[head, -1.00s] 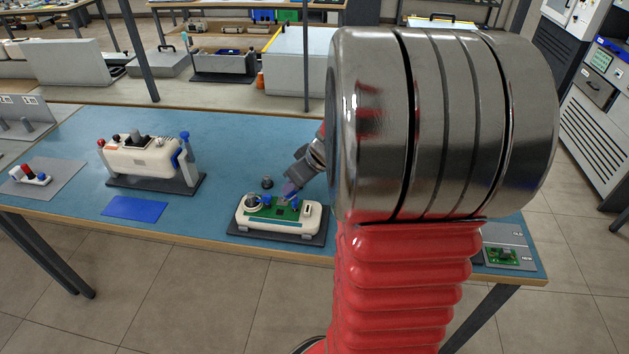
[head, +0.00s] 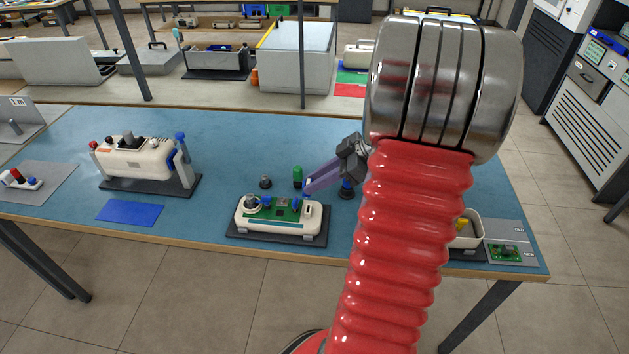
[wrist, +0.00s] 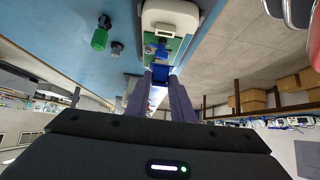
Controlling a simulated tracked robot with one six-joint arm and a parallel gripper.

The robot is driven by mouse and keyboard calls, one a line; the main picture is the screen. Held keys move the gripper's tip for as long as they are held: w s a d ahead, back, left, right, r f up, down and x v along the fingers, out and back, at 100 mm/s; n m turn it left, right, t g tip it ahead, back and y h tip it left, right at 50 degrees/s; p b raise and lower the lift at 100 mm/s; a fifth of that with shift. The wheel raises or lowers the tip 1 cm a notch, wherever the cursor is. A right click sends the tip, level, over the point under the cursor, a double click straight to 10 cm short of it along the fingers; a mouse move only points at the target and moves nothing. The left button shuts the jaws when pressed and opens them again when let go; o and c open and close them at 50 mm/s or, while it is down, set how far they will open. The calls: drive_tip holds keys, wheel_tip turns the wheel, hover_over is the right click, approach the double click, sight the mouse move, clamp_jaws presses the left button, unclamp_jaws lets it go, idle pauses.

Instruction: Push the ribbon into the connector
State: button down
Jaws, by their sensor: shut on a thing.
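An open white monitor housing (head: 312,216) lies on a dark mat on the blue bench, with a green circuit board (head: 272,211) inside. The board carries small blue parts and a round grey part. My gripper (head: 307,187) has long purple fingers and reaches in from the right, tips at the back right edge of the board. In the wrist view my gripper (wrist: 160,84) is shut on a narrow blue and whitish piece, which looks like the ribbon (wrist: 160,72), by the board (wrist: 173,46). The fingers hide part of it; I cannot tell whether it sits in the connector.
A white bin (head: 466,232) and another green board (head: 506,251) lie at right.

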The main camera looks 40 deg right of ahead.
drive_tip(key=shift+s+r, duration=0.1)
drive_tip(key=shift+r, duration=0.05)
drive_tip(key=shift+f, duration=2.25)
drive_tip(key=shift+f, duration=0.4)
drive_tip(key=shift+f, duration=0.85)
drive_tip(key=c, duration=1.5)
unclamp_jaws()
drive_tip(key=shift+o, duration=0.2)
drive_tip(key=shift+d, duration=0.15)
drive_tip(key=v, duration=1.3)
drive_tip(key=shift+s+r, duration=0.2)
drive_tip(key=shift+s, duration=0.05)
